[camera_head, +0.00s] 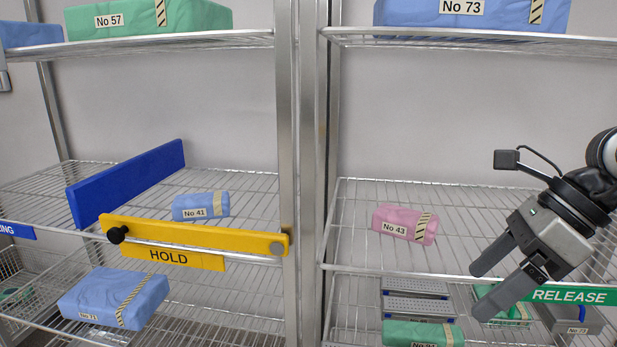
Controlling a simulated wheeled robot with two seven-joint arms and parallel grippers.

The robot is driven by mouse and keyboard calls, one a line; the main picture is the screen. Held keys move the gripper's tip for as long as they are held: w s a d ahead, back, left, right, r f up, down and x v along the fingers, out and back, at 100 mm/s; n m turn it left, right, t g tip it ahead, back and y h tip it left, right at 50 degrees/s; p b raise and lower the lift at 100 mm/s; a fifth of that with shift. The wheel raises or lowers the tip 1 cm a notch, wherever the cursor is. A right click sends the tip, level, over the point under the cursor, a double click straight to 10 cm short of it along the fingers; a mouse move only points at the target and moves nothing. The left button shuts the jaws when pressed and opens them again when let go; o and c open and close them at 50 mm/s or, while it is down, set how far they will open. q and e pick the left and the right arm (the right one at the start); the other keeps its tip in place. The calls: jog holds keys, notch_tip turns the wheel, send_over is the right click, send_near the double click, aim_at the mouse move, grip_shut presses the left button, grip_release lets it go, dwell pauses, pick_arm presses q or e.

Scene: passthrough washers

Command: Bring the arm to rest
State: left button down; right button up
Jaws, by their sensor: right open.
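My right gripper (483,288) comes in from the right side. Its two dark fingers are apart and point down and to the left, with nothing between them. It is in front of the right rack's middle shelf edge, to the right of and below the pink package No 43 (398,224), and apart from it. The left gripper is not clearly in view; only a small grey piece shows at the far left edge.
A yellow HOLD bar (190,243) crosses the left shelf front, before blue package No 41 (188,206) and a blue divider (130,182). A green RELEASE label (570,296) is beside my right gripper. Steel posts (300,150) stand mid-view. Packages fill parts of the upper and lower shelves.

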jog(key=s+a+f+m+y, duration=0.1)
jog(key=s+a+m+y, duration=0.1)
jog(key=a+m+y, duration=0.95)
jog(key=w+d+f+m+t+h, duration=0.15)
jog(key=f+m+t+h, duration=0.35)
jog(key=f+m+t, duration=0.6)
jog(key=w+f+m+t+h, duration=0.2)
jog(key=f+m+t+h, duration=0.35)
jog(key=m, duration=0.95)
jog(key=s+f+m+g+h, duration=0.2)
jog(key=s+f, duration=0.3)
jog(key=f, duration=0.3)
jog(key=s+f+m+g+h, duration=0.2)
jog(key=s+f+m+g, duration=0.3)
jog(key=f, duration=0.3)
jog(key=shift+s+f, duration=0.4)
jog(key=shift+s, duration=0.3)
jog(key=shift+m+g, duration=0.25)
